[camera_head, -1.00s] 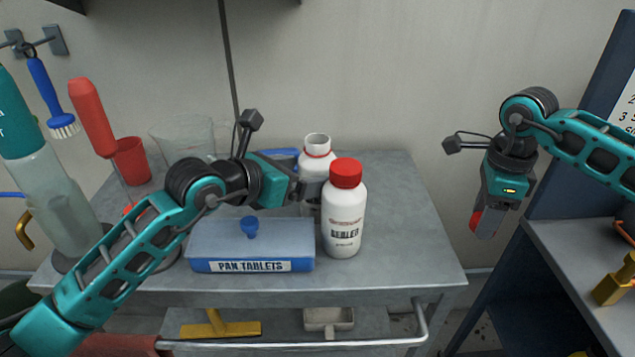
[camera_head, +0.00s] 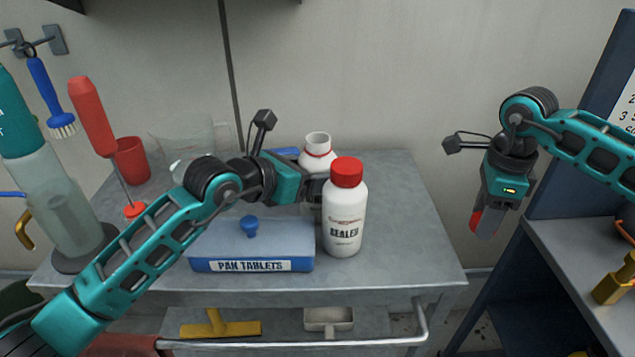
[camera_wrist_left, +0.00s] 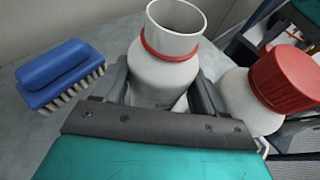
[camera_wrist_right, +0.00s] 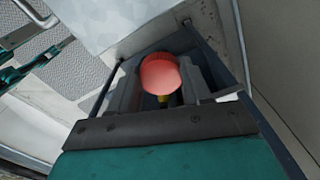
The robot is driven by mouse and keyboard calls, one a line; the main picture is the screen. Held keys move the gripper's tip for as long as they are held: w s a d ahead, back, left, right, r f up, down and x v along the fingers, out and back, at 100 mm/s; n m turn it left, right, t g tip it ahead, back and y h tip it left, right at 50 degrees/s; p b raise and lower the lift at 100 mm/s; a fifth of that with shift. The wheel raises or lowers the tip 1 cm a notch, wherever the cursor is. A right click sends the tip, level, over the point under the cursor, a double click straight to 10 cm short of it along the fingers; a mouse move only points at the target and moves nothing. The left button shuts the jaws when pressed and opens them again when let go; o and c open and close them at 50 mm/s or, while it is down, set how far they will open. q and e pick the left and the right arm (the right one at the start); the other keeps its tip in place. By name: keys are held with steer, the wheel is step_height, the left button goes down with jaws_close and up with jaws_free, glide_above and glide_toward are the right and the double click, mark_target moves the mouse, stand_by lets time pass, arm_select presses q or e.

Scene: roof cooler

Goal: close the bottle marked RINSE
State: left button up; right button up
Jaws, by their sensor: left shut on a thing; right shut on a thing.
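An open white bottle (camera_head: 318,152) with a red neck ring stands at the back of the cart top, without a cap; its lettering is hidden. My left gripper (camera_head: 316,190) is shut around its body; the open bottle shows between the fingers in the left wrist view (camera_wrist_left: 165,72). A white bottle (camera_head: 344,222) marked SEALED, with a red cap, stands in front of it and partly hides the left fingers. My right gripper (camera_head: 484,226) is raised right of the cart, shut on a red cap (camera_wrist_right: 160,75).
A blue box (camera_head: 252,264) marked PAN TABLETS stands in front of my left gripper. A blue brush (camera_wrist_left: 58,72) lies beside the open bottle. A clear beaker (camera_head: 185,140) and red cup (camera_head: 131,160) stand at back left. The cart's right side is clear.

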arm_select(q)
steer(key=shift+c, duration=0.8)
steer(key=shift+r, duration=0.1)
step_height(320, 180, up, 20)
steer(key=p, duration=0.1)
arm_select(e)
steer(key=shift+r, duration=0.6)
stand_by(0.4)
arm_select(q)
steer(key=o, duration=0.6)
steer(key=c, duration=1)
